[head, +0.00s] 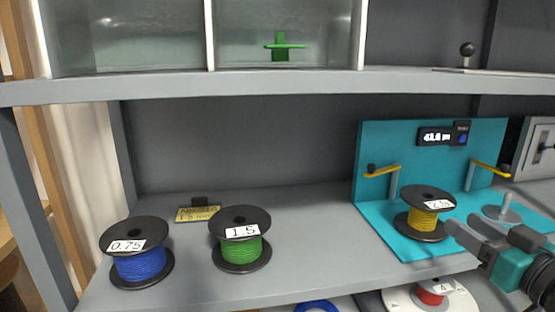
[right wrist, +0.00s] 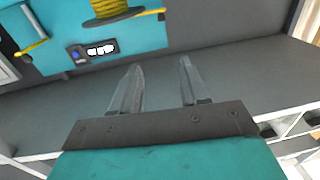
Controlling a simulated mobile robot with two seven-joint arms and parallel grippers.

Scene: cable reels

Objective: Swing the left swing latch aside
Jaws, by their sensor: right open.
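The left swing latch (head: 382,171) is a yellow bar with a dark knob on a grey post, at the left of the teal stand (head: 375,140). A similar right swing latch (head: 489,168) is on the other side. A reel of yellow cable (head: 424,222) labelled 2.5 sits between and in front of them; it shows at the top of the right wrist view (right wrist: 110,10). My right gripper (head: 462,232) is just right of this reel and apart from the left latch. Its fingers are open and empty in the right wrist view (right wrist: 160,65). My left gripper is not in view.
A blue reel (head: 138,268) and a green reel (head: 240,252) stand on the grey shelf at left, by a yellow label plate (head: 197,214). A grey post on a disc (head: 505,210) stands right of the yellow reel. The shelf between the green reel and stand is clear.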

